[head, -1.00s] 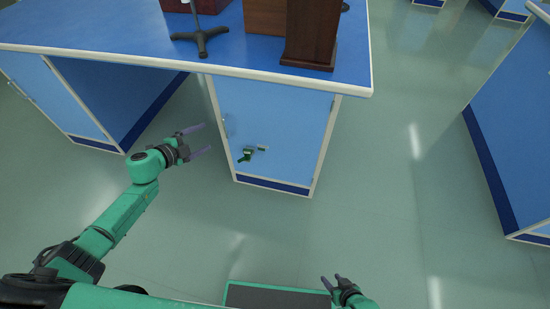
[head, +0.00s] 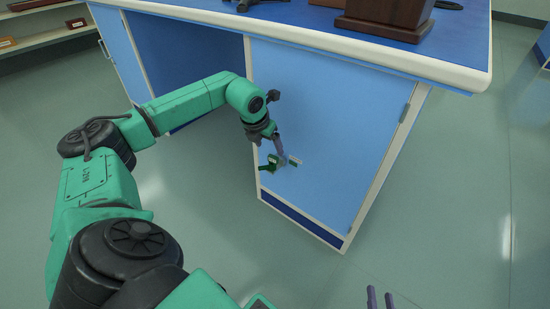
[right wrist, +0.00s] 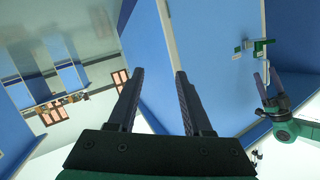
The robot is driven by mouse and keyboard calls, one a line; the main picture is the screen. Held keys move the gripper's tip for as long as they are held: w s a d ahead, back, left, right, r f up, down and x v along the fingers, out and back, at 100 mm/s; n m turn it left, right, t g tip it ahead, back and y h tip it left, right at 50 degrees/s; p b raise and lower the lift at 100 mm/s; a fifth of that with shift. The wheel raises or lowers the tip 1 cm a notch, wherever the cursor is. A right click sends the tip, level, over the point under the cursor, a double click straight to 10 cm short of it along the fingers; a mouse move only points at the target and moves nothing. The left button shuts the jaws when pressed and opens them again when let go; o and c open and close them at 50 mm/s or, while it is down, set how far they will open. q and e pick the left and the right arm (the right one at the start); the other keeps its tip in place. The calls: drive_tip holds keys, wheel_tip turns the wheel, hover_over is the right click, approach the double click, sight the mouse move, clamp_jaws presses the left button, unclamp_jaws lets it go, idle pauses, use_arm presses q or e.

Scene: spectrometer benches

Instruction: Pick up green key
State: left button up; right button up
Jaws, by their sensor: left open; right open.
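The green key (head: 270,164) is at the front of the blue cabinet door (head: 325,125), beside a small pale plate (head: 295,161). It also shows at upper right in the right wrist view (right wrist: 262,46). My left gripper (head: 278,150) is open, just above and beside the key, with its purple fingers pointing down toward it. The fingers overlap in the head view, and I see no hold on the key. My right gripper (head: 380,297) is open and empty at the bottom edge, well away from the door. Its two dark fingers (right wrist: 160,75) are spread in the right wrist view.
The blue bench top (head: 300,14) overhangs the door, with a brown wooden box (head: 385,18) and a dark stand base on it. An open knee space (head: 190,65) lies left of the door. Clear floor (head: 440,200) lies to the right.

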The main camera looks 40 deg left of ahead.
sight(273, 157)
use_arm(q)
drive_tip(key=shift+b+x, duration=0.45)
drive_tip(key=shift+x, duration=0.6)
drive_tip(key=shift+w+f+b, duration=0.2)
drive_tip(key=shift+f+b, duration=0.2)
drive_tip(key=shift+f, duration=0.25)
use_arm(e)
drive_tip(key=w+d+r+t+y, duration=0.1)
drive_tip(key=w+r+t, duration=0.25)
drive_tip(key=r, duration=0.45)
drive_tip(key=w+r+t, duration=0.3)
drive_tip(key=w+r, duration=0.2)
drive_tip(key=r, duration=0.4)
use_arm(q)
drive_tip(key=shift+w+a+f+b, duration=0.1)
drive_tip(key=shift+w+f+b, duration=0.15)
drive_tip(key=shift+f+b, duration=0.3)
drive_tip(key=shift+b+x, duration=0.3)
drive_tip(key=shift+x, duration=0.65)
clamp_jaws()
use_arm(e)
wheel_tip(273, 157, up, 18)
drive_tip(key=d+n+t+y, duration=0.2)
drive_tip(key=t, duration=0.3)
drive_tip(key=shift+s+d+f+y, duration=0.2)
drive_tip(key=shift+s+d+y, duration=0.1)
